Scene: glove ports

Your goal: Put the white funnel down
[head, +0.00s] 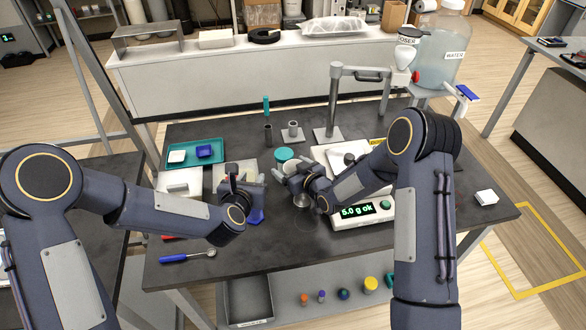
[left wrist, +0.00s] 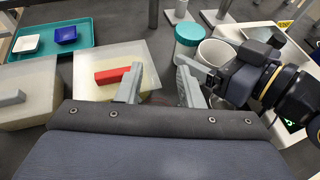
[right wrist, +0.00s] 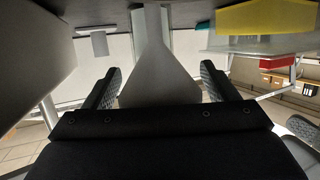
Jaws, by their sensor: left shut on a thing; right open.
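A pale cone, which looks like the white funnel (right wrist: 155,75), stands between the parted fingers of my right gripper (right wrist: 162,85) in the right wrist view. In the head view my right gripper (head: 298,180) is over the middle of the table, with a pale piece (head: 302,200) just below it. I cannot tell what supports the funnel. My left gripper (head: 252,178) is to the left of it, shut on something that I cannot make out. A blue piece (head: 256,215) shows just below it. In the left wrist view its fingers (left wrist: 160,85) stand apart.
A teal-lidded jar (head: 284,155) stands behind my right gripper. A white balance (head: 352,215) reading 5.0 g is at right. A teal tray (head: 215,162) with small dishes is at back left. A blue-handled spoon (head: 175,258) lies front left. The front middle of the table is clear.

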